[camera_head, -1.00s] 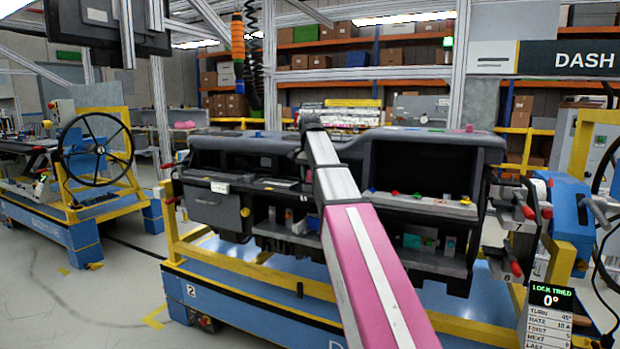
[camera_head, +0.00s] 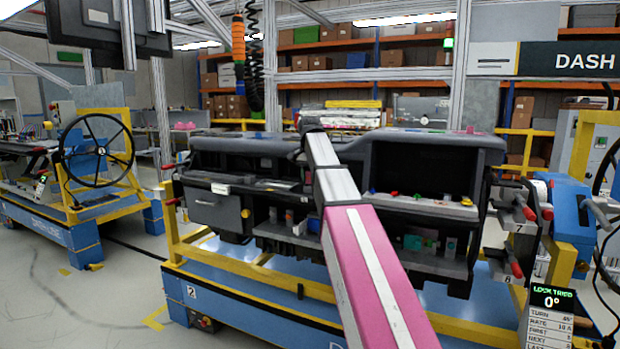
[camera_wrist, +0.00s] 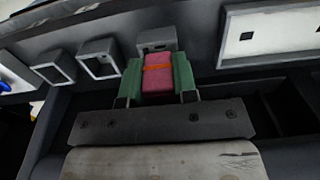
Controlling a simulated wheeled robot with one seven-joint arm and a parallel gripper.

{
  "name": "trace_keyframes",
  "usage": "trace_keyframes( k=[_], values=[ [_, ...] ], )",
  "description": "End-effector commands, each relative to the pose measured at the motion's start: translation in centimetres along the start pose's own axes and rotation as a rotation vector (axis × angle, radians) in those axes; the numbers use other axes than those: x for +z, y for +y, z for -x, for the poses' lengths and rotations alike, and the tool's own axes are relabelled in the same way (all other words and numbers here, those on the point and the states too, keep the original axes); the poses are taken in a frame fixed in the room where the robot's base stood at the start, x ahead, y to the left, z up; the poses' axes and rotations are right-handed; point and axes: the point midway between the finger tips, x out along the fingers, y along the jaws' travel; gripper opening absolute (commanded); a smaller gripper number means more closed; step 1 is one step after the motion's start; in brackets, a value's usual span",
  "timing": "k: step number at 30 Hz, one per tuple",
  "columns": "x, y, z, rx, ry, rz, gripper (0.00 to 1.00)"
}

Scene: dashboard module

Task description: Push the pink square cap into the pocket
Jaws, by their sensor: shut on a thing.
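In the wrist view, my gripper (camera_wrist: 157,72) has two green fingers shut on the pink square cap (camera_wrist: 158,82), one on each side. The cap has an orange band across it. Its far end is right at a grey square pocket (camera_wrist: 157,39), in line with it; I cannot tell whether it touches or has entered. The lower part of the pocket's opening is hidden behind the cap. In the head view, my arm reaches over the dashboard module (camera_head: 240,146), and my gripper and the cap are hidden.
In the wrist view, another grey square pocket (camera_wrist: 98,59) stands left of the cap, with one more beyond it. A pale panel (camera_wrist: 270,32) is at the right. In the head view, small coloured parts lie on the dashboard shelves. A blue and yellow stand (camera_head: 245,289) carries the dashboard.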

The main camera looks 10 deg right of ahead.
Motion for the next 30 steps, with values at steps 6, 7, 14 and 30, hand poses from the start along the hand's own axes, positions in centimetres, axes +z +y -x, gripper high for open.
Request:
trace_keyframes(
  k=[6,7,14,30],
  values=[
    [0.00,-0.01,0.00,0.000,0.000,0.000,0.05],
    [0.00,-0.01,0.00,0.000,0.000,0.000,0.05],
    [0.00,0.00,0.00,0.000,0.000,0.000,0.05],
    [0.01,0.00,-0.72,0.000,0.000,0.000,0.05]
  ],
)
